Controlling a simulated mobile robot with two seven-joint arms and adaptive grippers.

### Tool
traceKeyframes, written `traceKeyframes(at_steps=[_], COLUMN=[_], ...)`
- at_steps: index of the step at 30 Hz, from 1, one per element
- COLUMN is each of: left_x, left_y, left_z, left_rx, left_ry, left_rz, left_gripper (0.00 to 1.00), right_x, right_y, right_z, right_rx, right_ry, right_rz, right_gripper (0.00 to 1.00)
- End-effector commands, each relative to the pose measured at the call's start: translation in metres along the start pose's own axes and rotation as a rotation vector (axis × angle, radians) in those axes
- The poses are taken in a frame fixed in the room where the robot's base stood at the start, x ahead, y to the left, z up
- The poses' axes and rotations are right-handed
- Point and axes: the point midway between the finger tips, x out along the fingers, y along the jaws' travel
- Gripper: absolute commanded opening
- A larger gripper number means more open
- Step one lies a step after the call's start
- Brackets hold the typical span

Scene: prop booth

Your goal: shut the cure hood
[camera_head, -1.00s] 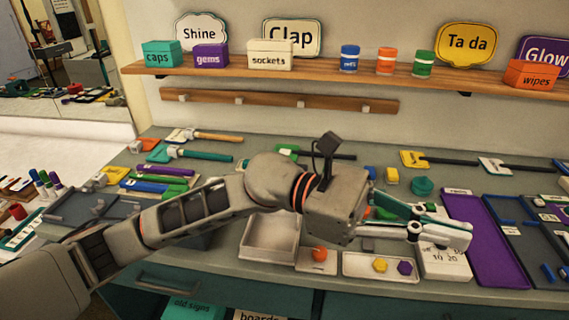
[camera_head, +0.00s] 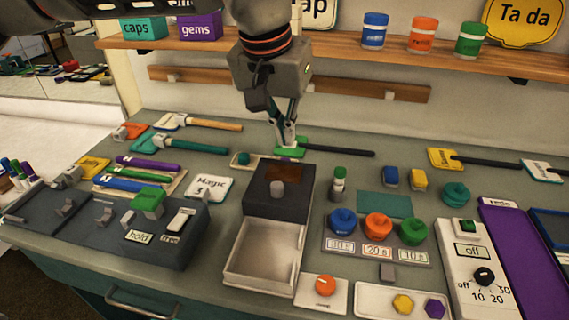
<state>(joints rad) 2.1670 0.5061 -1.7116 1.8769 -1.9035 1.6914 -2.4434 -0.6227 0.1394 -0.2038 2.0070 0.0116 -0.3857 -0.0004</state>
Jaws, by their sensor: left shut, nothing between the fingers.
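The cure hood seems to be the dark grey box (camera_head: 262,207) with a brownish window and a grey knob (camera_head: 278,189) on it, at the middle of the bench. An open, empty white tray (camera_head: 232,268) lies directly in front of it, uncovered. My left gripper (camera_head: 288,142) points down just behind the dark box, its fingers shut and empty. Its tips are at a green-headed, dark-handled tool (camera_head: 345,152); I cannot tell whether they touch it. My right gripper is not in view.
Right of the box stand a green-capped bottle (camera_head: 338,185) and a panel with blue, orange and green knobs (camera_head: 377,250). A timer panel reading "off" (camera_head: 465,262) is farther right. A grey fixture (camera_head: 150,245) is at left. A shelf (camera_head: 340,46) runs behind.

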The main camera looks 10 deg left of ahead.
Motion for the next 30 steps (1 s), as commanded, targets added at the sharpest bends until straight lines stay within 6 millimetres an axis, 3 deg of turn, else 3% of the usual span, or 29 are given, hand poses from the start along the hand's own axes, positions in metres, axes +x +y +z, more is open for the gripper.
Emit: traceKeyframes(at_steps=[4, 7, 13, 20, 26, 30], left_x=[0.002, 0.015, 0.054, 0.098, 0.087, 0.084], left_y=[-0.009, -0.009, -0.009, -0.010, -0.010, -0.010], left_z=[-0.004, -0.004, -0.004, -0.005, 0.019, 0.029], left_rx=[0.011, 0.011, 0.011, 0.010, 0.011, 0.010], left_ry=[0.016, 0.015, 0.011, 0.011, 0.018, 0.018], left_rz=[-0.028, -0.027, -0.025, -0.024, -0.024, -0.024], left_gripper=[0.00, 0.00, 0.00, 0.00, 0.00, 0.00], right_x=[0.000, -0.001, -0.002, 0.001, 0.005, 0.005], right_y=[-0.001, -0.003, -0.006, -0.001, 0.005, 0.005], right_z=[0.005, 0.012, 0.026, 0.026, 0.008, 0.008], right_rx=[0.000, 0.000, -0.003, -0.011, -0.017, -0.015], right_ry=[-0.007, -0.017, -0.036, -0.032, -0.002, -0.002], right_rz=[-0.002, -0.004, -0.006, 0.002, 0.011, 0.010], right_gripper=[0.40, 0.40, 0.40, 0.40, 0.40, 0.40])
